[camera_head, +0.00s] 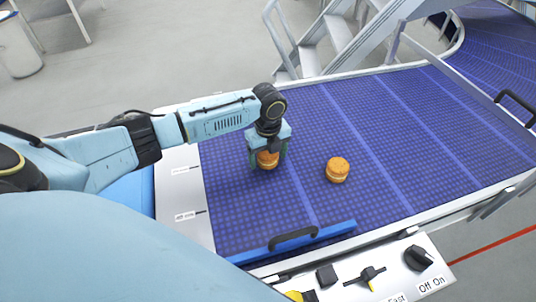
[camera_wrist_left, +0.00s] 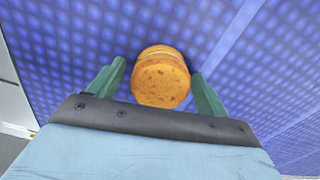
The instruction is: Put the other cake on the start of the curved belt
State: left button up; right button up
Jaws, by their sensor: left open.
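The blue curved belt (camera_head: 386,115) runs from the near left to the far right. One round orange cake (camera_head: 337,170) with a pale filling sits on the belt, free of any gripper. Another such cake (camera_head: 268,159) is on the belt under my left gripper (camera_head: 268,158). In the left wrist view this cake (camera_wrist_left: 160,78) lies between the two green fingers of my left gripper (camera_wrist_left: 158,90). The fingers are open, with a gap to the cake on both sides. My gripper partly hides this cake in the head view. My right gripper does not show.
A blue bar with a black handle (camera_head: 293,238) lies along the belt's near edge. A control panel (camera_head: 375,275) with knobs and an On Off switch is in front. Metal stairs (camera_head: 340,40) stand behind the belt. The belt right of the free cake is clear.

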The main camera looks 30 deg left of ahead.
pick_arm(q)
notch_tip(320, 180, up, 12)
jog(key=shift+r+p, duration=0.2)
jog(key=shift+p, duration=0.15)
